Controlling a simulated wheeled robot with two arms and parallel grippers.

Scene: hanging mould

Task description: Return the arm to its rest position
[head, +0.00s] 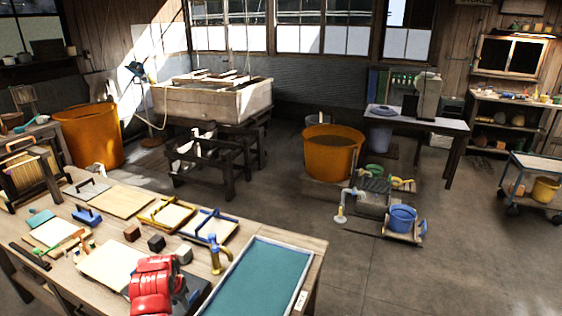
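The red part of my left arm with the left gripper (178,292) shows at the bottom, over the front of the wooden worktable (318,262). Its fingers are not clear, and I cannot tell whether they are open or shut. I see nothing clearly held in it. My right gripper is not in view. At the back, a wooden vat (210,104) stands on a dark stand, with wooden slats (215,77) across its top and thin cords hanging above it.
Beside the arm are a teal-topped tray (258,282), a yellow tool with a blue top (216,256), small dark blocks (156,243) and several boards. The floor at right front is clear.

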